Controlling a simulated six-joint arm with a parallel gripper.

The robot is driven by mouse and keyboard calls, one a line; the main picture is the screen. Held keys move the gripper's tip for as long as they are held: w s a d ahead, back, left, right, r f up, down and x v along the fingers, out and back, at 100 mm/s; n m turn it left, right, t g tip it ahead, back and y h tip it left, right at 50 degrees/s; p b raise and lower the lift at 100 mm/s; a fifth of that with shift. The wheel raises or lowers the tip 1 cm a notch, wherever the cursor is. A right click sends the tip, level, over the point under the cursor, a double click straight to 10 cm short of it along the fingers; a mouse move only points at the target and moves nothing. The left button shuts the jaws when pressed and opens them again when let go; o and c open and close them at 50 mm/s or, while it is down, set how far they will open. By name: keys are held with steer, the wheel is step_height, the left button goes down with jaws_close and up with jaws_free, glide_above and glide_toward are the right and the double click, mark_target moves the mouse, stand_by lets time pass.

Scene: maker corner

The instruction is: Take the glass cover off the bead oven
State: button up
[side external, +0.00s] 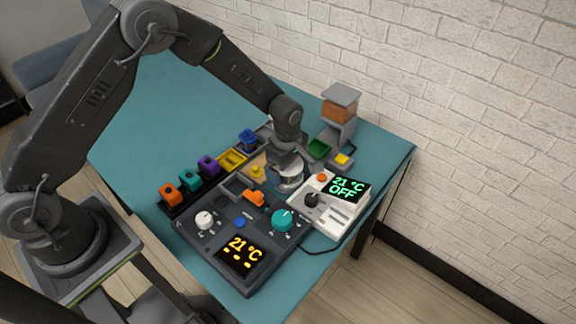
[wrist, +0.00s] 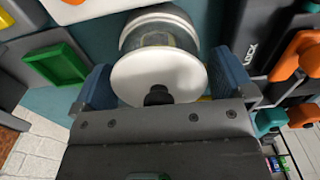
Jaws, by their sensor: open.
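The bead oven's round cover shows in the wrist view as a pale disc (wrist: 135,75) with a black knob (wrist: 158,96). A clear glass wall (wrist: 165,39) and a white ring lie beyond the disc. In the side view the glass cover (side external: 291,184) is partly hidden beneath my gripper (side external: 287,170). My gripper (wrist: 163,82) is open, with one blue fingertip on each side of the disc. I cannot tell whether the fingertips touch it. The black knob sits between the fingers, close to the gripper body.
A dark control panel (side external: 222,250) reads 21 °C. A white unit (side external: 318,215) to its right reads 21 °C OFF. Coloured blocks, a yellow tray (side external: 231,160) and a green tray (side external: 319,149) stand close by. A dispenser (side external: 340,104) stands behind. The teal table (side external: 150,100) is clear at the back left.

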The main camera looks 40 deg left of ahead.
steer(key=c, duration=0.8)
steer(key=shift+r, duration=0.7)
step_height(320, 180, up, 3)
steer(key=shift+f, duration=0.15)
steer(key=s+a+r, duration=0.3)
steer(key=a+r, duration=0.4)
steer(key=a, duration=0.4)
steer(key=w+f, duration=0.2)
steer(key=f, duration=0.1)
steer(key=w+d+f, duration=0.1)
steer(key=w+f, duration=0.2)
steer(key=w+d+f, duration=0.1)
steer(key=w+f, duration=0.2)
steer(key=shift+f, duration=2.45)
